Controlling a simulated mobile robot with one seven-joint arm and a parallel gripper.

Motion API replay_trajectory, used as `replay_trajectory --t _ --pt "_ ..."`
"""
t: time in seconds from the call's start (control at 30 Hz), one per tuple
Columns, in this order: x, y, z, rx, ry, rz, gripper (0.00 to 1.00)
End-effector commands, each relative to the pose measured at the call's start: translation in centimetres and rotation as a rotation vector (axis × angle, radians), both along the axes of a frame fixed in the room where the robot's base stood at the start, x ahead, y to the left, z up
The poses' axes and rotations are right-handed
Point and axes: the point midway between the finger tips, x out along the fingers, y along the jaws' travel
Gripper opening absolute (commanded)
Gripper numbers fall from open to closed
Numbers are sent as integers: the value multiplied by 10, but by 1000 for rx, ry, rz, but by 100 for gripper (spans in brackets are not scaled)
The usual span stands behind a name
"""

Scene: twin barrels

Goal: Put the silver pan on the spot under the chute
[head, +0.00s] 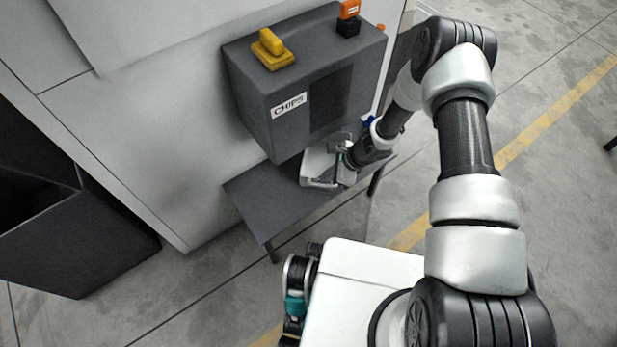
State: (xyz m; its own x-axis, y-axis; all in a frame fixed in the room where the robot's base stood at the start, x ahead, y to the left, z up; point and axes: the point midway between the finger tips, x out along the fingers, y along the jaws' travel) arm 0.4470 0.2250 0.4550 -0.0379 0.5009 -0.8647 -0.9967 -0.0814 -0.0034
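The silver pan (313,161) is a pale, shallow, box-like thing at the right part of the dark grey shelf (265,202). It is partly under the box marked CHIPS (290,105), whose lower edge and my wrist hide some of it. I cannot tell whether it rests on the shelf or is just above it. My gripper (336,172) is at the pan's right side, touching it or very close. Its fingers are too small and covered to show whether they are shut on the pan. The chute opening and the spot are not clearly seen.
A yellow switch (272,48) and an orange-and-black switch (349,18) sit on top of the box. A pale wall panel (140,120) stands behind the shelf. A dark open bin (85,245) stands at lower left. The shelf's left part is bare.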

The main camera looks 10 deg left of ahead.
Motion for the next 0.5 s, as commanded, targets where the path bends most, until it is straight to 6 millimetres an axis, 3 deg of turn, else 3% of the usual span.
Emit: replay_trajectory --t 0.23,0.43,0.5 --pt "0 17 2 1 -3 3 0" --pt "-3 50 2 2 -2 4 0" --pt "-2 48 -13 0 -2 -2 0"
